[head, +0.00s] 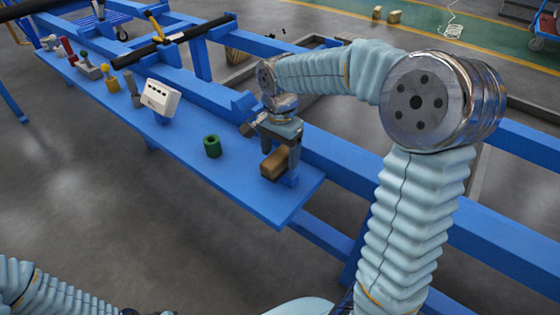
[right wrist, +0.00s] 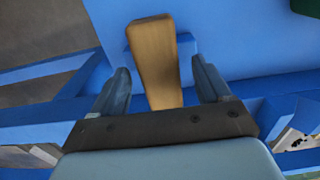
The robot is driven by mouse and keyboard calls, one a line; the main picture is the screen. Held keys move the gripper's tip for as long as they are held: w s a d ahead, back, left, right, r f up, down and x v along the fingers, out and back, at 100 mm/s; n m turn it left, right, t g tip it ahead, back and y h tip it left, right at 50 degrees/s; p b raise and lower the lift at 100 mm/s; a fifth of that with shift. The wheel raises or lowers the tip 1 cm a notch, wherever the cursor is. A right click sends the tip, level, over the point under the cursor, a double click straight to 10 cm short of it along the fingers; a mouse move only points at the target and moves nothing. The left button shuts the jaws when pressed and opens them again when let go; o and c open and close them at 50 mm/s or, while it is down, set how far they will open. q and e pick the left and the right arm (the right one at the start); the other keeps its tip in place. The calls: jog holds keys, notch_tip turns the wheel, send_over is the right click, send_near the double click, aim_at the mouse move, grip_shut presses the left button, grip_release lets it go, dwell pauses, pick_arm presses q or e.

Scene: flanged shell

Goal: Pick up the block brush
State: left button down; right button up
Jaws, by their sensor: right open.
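The block brush (head: 274,164), a brown wooden block, is on the blue shelf near its near right end. In the right wrist view the brush (right wrist: 154,55) shows as a tan, tapering wooden piece; I cannot see any bristles. My right gripper (head: 284,160) is over the brush, pointing down. In the right wrist view its two fingers (right wrist: 161,75) are apart, one on each side of the brush, with gaps visible between wood and fingers. My left arm shows only at the lower left of the head view, and its gripper is out of view.
A green cylinder (head: 212,146) stands left of the brush on the blue shelf (head: 255,205). A white box (head: 157,98) and several small tools stand farther along. A blue frame beam (head: 340,165) runs behind the shelf. Open floor lies in front.

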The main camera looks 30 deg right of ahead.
jog(key=shift+f, duration=0.55)
jog(key=shift+c, duration=0.2)
jog(key=c, duration=1.1)
jog(key=shift+r, duration=0.15)
